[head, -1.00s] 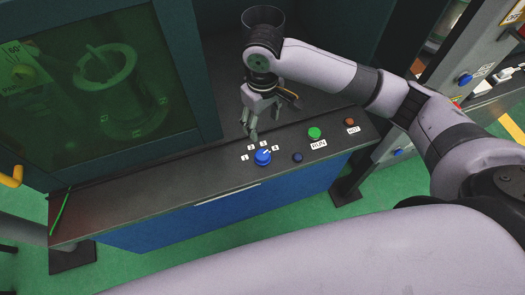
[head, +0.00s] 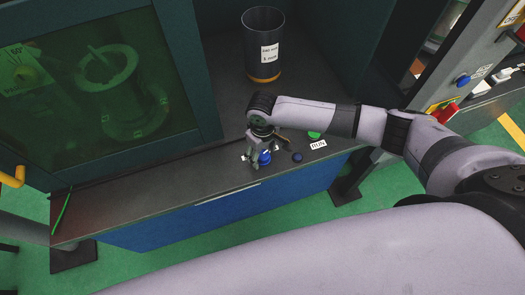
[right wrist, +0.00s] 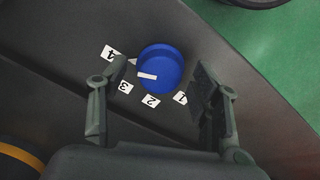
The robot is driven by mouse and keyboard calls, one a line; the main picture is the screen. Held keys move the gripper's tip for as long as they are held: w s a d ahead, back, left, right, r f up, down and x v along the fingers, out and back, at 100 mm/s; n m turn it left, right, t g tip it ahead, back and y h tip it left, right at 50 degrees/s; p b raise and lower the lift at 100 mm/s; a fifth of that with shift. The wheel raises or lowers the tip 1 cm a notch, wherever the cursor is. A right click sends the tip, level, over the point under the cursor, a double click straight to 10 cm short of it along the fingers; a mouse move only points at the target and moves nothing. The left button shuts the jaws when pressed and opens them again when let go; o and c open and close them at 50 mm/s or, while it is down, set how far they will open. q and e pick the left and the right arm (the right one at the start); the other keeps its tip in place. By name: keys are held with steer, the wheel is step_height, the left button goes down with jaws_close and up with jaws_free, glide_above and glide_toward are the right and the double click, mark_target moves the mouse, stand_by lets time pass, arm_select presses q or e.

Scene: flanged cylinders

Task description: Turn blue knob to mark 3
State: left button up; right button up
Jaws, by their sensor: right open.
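The blue knob (right wrist: 165,60) is on the dark panel; it also shows in the head view (head: 265,157), partly covered by my right gripper. A white line on its top points left in the right wrist view, toward the side of marks 3 and 4; I cannot tell exactly which it meets. Labels 4 (right wrist: 110,53), 3 (right wrist: 124,87), 2 (right wrist: 150,101) and 1 (right wrist: 181,98) curve around the knob. My right gripper (right wrist: 158,78) is open, one finger on each side of the knob, with gaps visible. My left gripper is out of view.
A small dark blue button (head: 297,157) and the green RUN button (head: 314,134), partly hidden by my arm, are to the right on the panel. A dark labelled cylinder (head: 263,40) stands behind. A green-windowed door (head: 90,80) is at left.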

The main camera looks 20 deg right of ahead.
steer(key=shift+c, duration=0.6)
steer(key=c, duration=1)
steer(key=shift+c, duration=0.2)
steer(key=shift+a+r+n+p, duration=0.1)
steer(key=shift+r+n+p, duration=0.05)
steer(key=shift+n+p, duration=1.05)
steer(key=shift+n, duration=0.6)
steer(key=shift+n+p, duration=0.5)
steer(key=shift+n, duration=0.7)
steer(key=shift+n+p, duration=0.35)
steer(key=shift+n, duration=1.05)
